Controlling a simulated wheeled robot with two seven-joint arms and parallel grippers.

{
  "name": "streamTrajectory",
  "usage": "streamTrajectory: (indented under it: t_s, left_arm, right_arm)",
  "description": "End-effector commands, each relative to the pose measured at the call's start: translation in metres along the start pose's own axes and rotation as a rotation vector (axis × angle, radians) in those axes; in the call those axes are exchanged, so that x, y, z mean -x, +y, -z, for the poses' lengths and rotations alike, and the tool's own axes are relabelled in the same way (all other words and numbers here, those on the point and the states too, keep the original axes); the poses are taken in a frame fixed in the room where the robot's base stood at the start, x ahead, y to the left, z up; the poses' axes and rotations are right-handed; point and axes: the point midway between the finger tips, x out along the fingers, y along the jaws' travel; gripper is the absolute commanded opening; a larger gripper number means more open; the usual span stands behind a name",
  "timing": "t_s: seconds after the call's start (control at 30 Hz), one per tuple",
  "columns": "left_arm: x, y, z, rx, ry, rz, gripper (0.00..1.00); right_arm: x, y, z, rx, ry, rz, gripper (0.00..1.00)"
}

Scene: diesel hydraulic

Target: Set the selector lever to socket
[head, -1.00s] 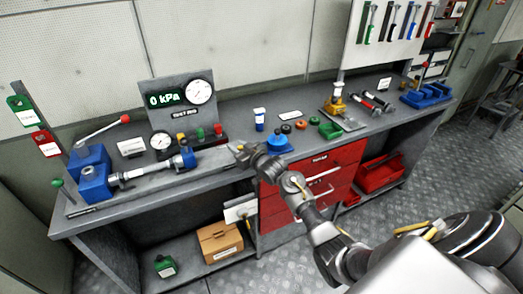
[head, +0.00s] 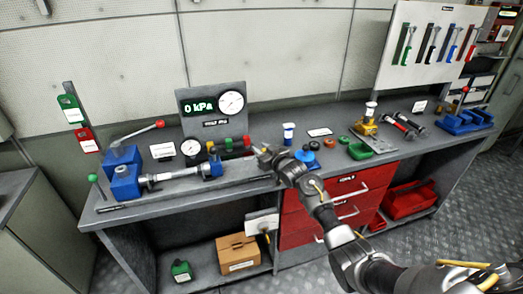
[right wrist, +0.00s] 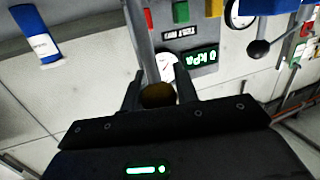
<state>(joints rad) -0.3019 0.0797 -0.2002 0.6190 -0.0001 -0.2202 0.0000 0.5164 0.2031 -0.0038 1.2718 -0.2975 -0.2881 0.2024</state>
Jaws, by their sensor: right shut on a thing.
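My right gripper (head: 263,154) is at the bench's middle, just right of the block with red, green and yellow parts (head: 229,146). In the right wrist view my right gripper (right wrist: 159,84) is shut on a brownish-yellow knob at the end of a grey rod, which looks like the selector lever (right wrist: 142,38). The rod runs up out of the picture between the fingers. In the head view the gripper hides most of this lever. Which marked position it is at cannot be read. My left gripper is not in view.
A gauge panel (head: 212,122) reading 0 kPa stands behind. A blue-ended cylinder (head: 175,178) lies left, with a red-knobbed lever (head: 140,132) near it. A white-and-blue bottle (head: 289,134) and blue round part (head: 303,160) stand close right of the gripper.

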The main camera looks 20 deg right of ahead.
Motion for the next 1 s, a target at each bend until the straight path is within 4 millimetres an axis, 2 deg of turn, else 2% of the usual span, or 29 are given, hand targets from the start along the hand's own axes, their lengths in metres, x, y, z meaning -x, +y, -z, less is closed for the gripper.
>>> streamTrajectory:
  t_s: [0.03,0.9,0.93,1.0]
  left_arm:
    - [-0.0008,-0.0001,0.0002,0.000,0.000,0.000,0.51]
    - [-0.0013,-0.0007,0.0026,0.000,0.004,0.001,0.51]
    - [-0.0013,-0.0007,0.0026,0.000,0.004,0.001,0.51]
    - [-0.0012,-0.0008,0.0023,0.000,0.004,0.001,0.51]
  right_arm:
    - [0.0008,0.0001,-0.0094,-0.002,-0.018,-0.001,0.00]
    - [0.0012,-0.0018,-0.0134,-0.002,-0.026,0.003,0.00]
    - [0.0012,-0.0018,-0.0134,-0.002,-0.026,0.003,0.33]
    - [0.0010,-0.0017,-0.0124,-0.002,-0.023,0.003,0.42]
